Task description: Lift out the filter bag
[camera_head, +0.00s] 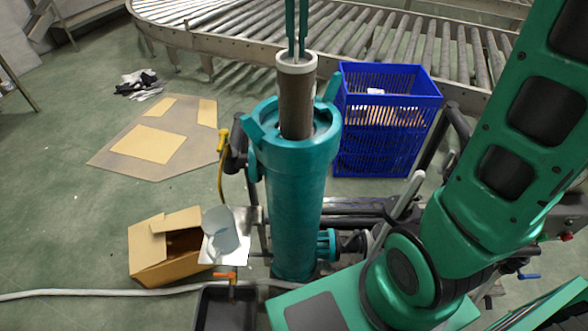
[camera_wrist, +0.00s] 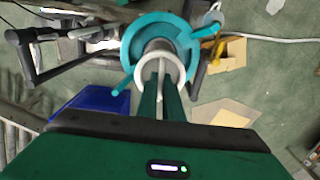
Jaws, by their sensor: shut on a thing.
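The filter bag (camera_head: 296,100) is a brown-grey sleeve with a pale ring at its top. It stands upright, partly out of the open top of the teal filter housing (camera_head: 292,205); its lower part is hidden inside. My gripper (camera_head: 297,50) comes from above with its two long teal fingers at the ring, shut on the bag. In the wrist view my gripper (camera_wrist: 160,82) reaches to the pale ring of the filter bag (camera_wrist: 168,54), which sits within the teal rim of the filter housing (camera_wrist: 129,48).
A blue crate (camera_head: 385,150) stands right behind the housing. A roller conveyor (camera_head: 400,35) runs along the back. An open cardboard box (camera_head: 160,262), a black tray (camera_head: 222,308) and a hose (camera_head: 90,292) lie in front. Flat cardboard (camera_head: 110,165) lies on the floor at left.

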